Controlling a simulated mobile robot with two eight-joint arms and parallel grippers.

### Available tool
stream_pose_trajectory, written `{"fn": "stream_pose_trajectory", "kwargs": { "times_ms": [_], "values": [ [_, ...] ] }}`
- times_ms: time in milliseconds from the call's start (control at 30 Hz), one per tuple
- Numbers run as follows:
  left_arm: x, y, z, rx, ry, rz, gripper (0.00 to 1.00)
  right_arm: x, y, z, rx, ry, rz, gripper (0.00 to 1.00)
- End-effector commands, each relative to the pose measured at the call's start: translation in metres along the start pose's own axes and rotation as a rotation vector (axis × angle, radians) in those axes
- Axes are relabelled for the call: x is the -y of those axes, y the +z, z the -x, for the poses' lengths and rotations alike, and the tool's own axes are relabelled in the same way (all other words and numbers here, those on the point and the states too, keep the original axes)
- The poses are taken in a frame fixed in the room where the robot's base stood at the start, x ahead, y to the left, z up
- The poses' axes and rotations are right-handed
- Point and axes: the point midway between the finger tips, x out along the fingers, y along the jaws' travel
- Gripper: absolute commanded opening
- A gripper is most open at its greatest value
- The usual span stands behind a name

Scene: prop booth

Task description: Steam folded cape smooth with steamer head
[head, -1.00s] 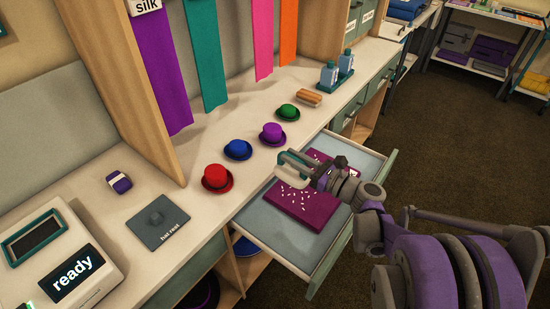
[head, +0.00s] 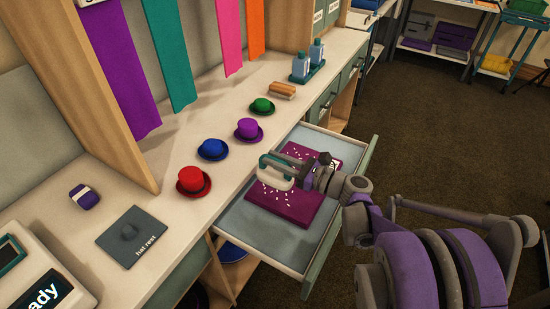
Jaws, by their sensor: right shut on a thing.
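The folded cape (head: 284,205) is magenta with small white marks and lies flat in the open drawer (head: 243,232). My right gripper (head: 298,178) is shut on the steamer head (head: 276,171), a pale head with a teal handle. The steamer head is over the left part of the cape; whether it touches the cloth I cannot tell. My right arm reaches in from the right and hides part of the cape. My left gripper is not in view.
Red (head: 193,180), blue (head: 212,149), purple (head: 248,129) and green (head: 262,106) hats stand on the counter left of the drawer. A hat rest pad (head: 133,236) lies at the front left.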

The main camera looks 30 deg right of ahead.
Motion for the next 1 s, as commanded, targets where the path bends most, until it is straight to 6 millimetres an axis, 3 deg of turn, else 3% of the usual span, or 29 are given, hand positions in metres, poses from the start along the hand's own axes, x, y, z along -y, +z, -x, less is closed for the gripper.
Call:
{"fn": "stream_pose_trajectory", "kwargs": {
  "times_ms": [733, 1000],
  "values": [
    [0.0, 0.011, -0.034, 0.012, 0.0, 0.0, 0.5, 0.0, -0.038, 0.0, 0.001, 0.0, -0.001, 0.0],
    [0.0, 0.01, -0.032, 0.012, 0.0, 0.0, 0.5, 0.014, -0.036, 0.0, 0.001, -0.002, 0.0, 0.0]
  ]
}}
